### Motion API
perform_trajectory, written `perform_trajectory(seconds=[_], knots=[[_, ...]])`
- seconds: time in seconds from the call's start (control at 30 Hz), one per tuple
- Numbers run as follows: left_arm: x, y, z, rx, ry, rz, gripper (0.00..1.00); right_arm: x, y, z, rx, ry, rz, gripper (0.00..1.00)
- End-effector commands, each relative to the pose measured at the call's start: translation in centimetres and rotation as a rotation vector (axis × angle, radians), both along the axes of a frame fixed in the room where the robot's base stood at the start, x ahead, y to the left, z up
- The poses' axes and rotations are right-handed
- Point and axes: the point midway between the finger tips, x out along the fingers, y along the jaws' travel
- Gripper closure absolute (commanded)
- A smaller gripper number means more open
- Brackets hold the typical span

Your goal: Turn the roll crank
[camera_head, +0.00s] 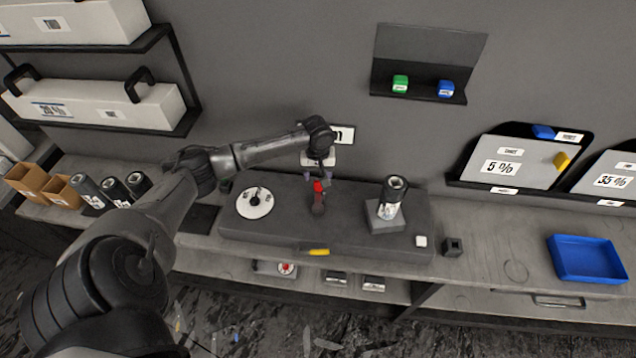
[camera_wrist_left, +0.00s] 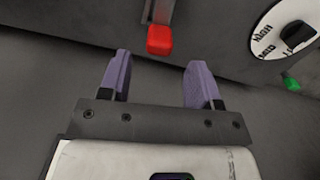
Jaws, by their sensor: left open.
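A small lever with a red end (camera_head: 318,187) stands on the dark bench unit, and I take it for the crank. In the left wrist view the red end (camera_wrist_left: 160,40) sits on a narrow grey bar. My left gripper (camera_head: 319,174) is right at the red end in the head view. In the left wrist view its two purple fingers (camera_wrist_left: 160,80) are apart with nothing between them. The red end lies just beyond the fingertips, roughly centred between them, and I see no contact. My right gripper is not in view.
A white dial (camera_head: 255,203) with a black knob lies left of the lever. A dark roll on a grey block (camera_head: 386,220) stands to the right. A yellow piece (camera_head: 318,252) is at the unit's front edge. A blue tray (camera_head: 586,259) is at the far right.

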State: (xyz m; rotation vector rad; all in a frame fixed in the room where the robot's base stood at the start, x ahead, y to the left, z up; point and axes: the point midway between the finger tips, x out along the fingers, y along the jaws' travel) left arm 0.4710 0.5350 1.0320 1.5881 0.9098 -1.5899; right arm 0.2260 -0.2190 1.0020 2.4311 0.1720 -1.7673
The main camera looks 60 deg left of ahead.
Motion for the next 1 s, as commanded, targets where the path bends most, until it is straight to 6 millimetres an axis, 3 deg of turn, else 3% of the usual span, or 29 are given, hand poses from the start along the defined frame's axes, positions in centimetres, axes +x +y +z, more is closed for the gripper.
perform_trajectory(seconds=[0.3,0.8,1.0], knots=[[0.0,0.0,-3.9,0.0,0.0,0.0,0.43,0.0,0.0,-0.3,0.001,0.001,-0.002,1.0],[0.0,0.0,-4.8,0.0,-0.001,-0.002,0.43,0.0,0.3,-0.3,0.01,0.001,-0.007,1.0],[0.0,0.0,-4.8,0.0,-0.001,-0.001,0.62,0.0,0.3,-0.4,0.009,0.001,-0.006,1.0]])
